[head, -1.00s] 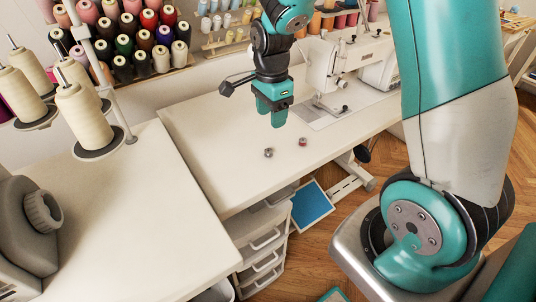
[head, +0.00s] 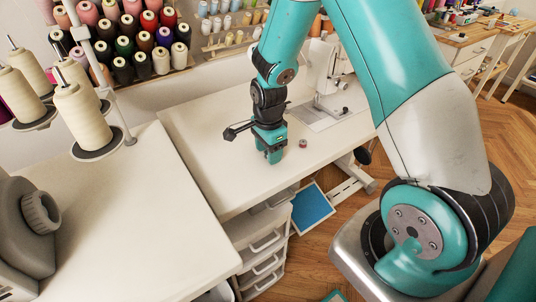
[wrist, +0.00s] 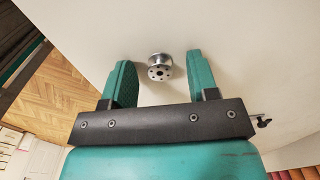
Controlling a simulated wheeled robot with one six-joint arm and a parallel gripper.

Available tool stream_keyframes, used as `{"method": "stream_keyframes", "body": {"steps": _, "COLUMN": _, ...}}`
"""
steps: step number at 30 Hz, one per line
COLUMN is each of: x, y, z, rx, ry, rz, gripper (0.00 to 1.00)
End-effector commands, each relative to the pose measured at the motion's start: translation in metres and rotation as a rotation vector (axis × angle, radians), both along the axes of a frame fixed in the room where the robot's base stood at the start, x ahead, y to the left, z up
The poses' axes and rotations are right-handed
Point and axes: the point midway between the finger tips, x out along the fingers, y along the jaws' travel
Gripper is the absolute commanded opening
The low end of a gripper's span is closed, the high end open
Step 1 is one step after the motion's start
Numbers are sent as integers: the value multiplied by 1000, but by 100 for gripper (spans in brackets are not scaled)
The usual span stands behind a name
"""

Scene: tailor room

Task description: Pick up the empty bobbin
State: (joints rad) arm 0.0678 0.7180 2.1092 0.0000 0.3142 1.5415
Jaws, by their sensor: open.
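In the wrist view a bare silver metal bobbin (wrist: 159,67) with holes in its face lies on the white table, between the two teal fingers of my gripper (wrist: 160,80). The fingers are open, with a gap on each side of the bobbin. In the head view my gripper (head: 273,157) points down low over the table and hides this bobbin. A second bobbin with reddish thread (head: 303,143) stands on the table just right of my gripper.
A white sewing machine (head: 328,72) stands behind and right of my gripper. The white table (head: 215,150) is clear to the left of my gripper. White drawers (head: 262,240) stand below its front edge. Cream thread cones (head: 84,118) stand at the left.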

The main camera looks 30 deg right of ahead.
Motion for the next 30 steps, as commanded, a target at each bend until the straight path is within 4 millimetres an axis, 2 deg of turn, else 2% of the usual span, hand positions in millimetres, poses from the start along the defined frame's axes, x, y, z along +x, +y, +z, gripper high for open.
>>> {"method": "stream_keyframes", "body": {"steps": 3, "x": 0, "y": 0, "z": 0, "rx": 0, "ry": 0, "rz": 0, "gripper": 52}}
{"method": "stream_keyframes", "body": {"steps": 9, "x": 0, "y": 0, "z": 1, "rx": 0, "ry": 0, "rz": 0, "gripper": 6}}
{"method": "stream_keyframes", "body": {"steps": 10, "x": 0, "y": 0, "z": 1, "rx": 0, "ry": 0, "rz": 0, "gripper": 1}}
{"method": "stream_keyframes", "body": {"steps": 23, "x": 0, "y": 0, "z": 5, "rx": 0, "ry": -1, "rz": 0, "gripper": 1}}
{"method": "stream_keyframes", "body": {"steps": 26, "x": 1, "y": 0, "z": 13, "rx": 0, "ry": -2, "rz": 0, "gripper": 1}}
{"method": "stream_keyframes", "body": {"steps": 30, "x": 1, "y": 0, "z": 40, "rx": 0, "ry": -6, "rz": 0, "gripper": 1}}
